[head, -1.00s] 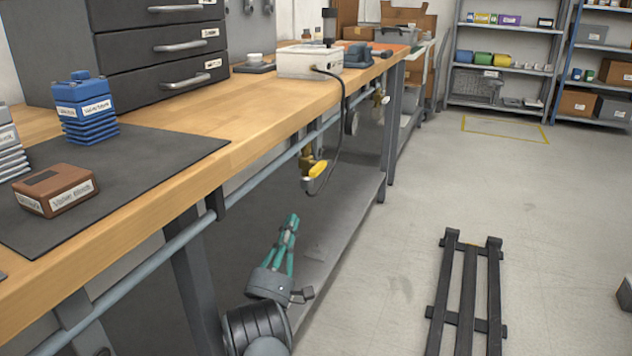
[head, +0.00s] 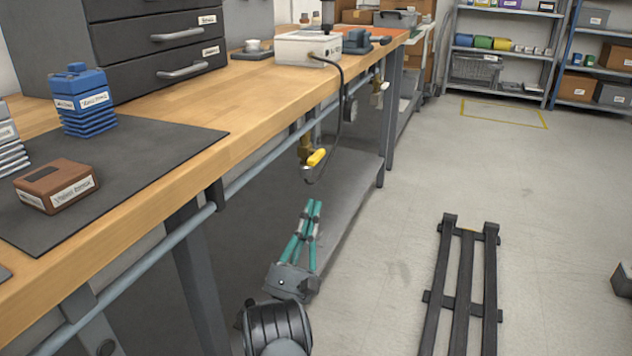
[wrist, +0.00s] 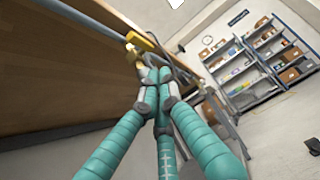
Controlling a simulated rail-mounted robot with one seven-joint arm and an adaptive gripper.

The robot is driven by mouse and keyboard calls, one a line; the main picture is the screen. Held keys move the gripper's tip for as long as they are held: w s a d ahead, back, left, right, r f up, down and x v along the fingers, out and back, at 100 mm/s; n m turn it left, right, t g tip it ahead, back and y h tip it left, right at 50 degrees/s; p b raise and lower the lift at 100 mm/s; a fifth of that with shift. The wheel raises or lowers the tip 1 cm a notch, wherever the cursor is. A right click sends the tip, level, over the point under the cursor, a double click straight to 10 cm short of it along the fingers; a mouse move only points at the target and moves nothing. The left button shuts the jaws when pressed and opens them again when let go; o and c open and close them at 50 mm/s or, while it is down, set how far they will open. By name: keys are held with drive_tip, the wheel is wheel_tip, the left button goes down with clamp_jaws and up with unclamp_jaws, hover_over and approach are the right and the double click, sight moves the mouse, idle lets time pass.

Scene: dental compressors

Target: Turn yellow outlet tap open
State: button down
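The outlet tap's yellow lever (head: 316,158) sits on a brass valve body (head: 305,146) hanging below the bench's front edge. The lever sticks out sideways, to the right and slightly up in the head view. In the wrist view the yellow lever (wrist: 140,40) shows just beyond my fingertips. My gripper (head: 314,203) has teal fingers pointing up, below the tap and apart from it in the head view. In the wrist view the fingertips (wrist: 154,76) are bunched close together with nothing between them, and partly cover the valve's lower end.
A grey pipe (head: 270,172) runs along the bench (head: 205,145) front. A black hose (head: 341,110) loops down beside the tap from a white box (head: 305,49). A second, pale-handled valve (head: 378,92) and a gauge (head: 351,109) hang farther back.

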sight(317, 157)
wheel_tip(317, 157, up, 6)
drive_tip(key=w, duration=0.2)
drive_tip(key=shift+w+d+r, duration=0.15)
drive_tip(key=shift+d+r, duration=0.05)
drive_tip(key=shift+d, duration=0.2)
drive_tip(key=shift+r, duration=0.1)
